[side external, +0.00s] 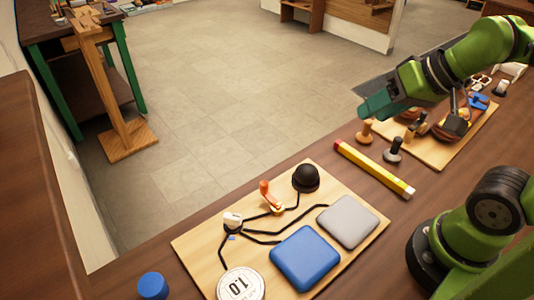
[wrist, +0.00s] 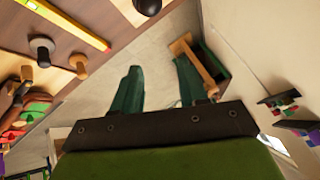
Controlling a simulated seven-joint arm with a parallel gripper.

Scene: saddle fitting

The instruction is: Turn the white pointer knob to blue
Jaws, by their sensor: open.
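The white pointer knob (side external: 232,217) stands on the left part of a light wooden board (side external: 190,243) in the side view. A small blue mark (side external: 231,237) lies just in front of its base; which way the pointer faces is too small to tell. Black lines run from the knob across the board. My gripper (side external: 372,108) is high at the upper right, far from the knob, with nothing between its fingers. In the wrist view my gripper's two dark green fingers (wrist: 159,88) stand apart over the floor. The knob is not in the wrist view.
The board also carries an orange lever (side external: 268,195), black dome (side external: 305,178), blue pad (side external: 306,258), grey pad (side external: 348,222) and white dial (side external: 241,284). A blue cylinder (side external: 153,286) stands left.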

